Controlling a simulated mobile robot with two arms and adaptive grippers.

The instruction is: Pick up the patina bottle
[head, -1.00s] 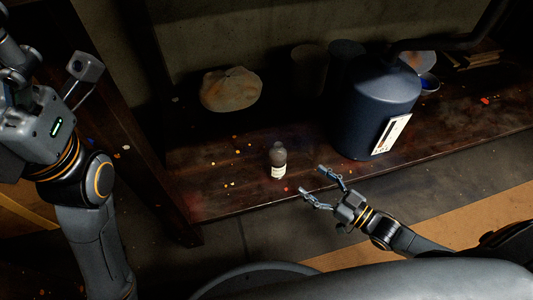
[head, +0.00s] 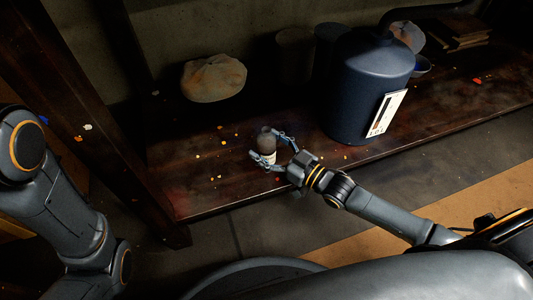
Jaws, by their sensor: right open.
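The patina bottle (head: 266,142) is a small dark bottle with a pale label, upright on the dark wooden shelf (head: 205,200) near its front edge. My right gripper (head: 270,150) is open, with one finger on each side of the bottle. I cannot tell whether either finger touches it. The near finger covers part of the label and the bottle's lower part. My left arm (head: 60,205) shows at the left, but its gripper is out of the picture.
A large dark blue tank (head: 365,90) with a white label stands on the shelf to the right of the bottle. A lumpy tan bundle (head: 213,78) lies behind it. Small coloured flecks are scattered on the wood. A dark post (head: 130,120) rises at the left.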

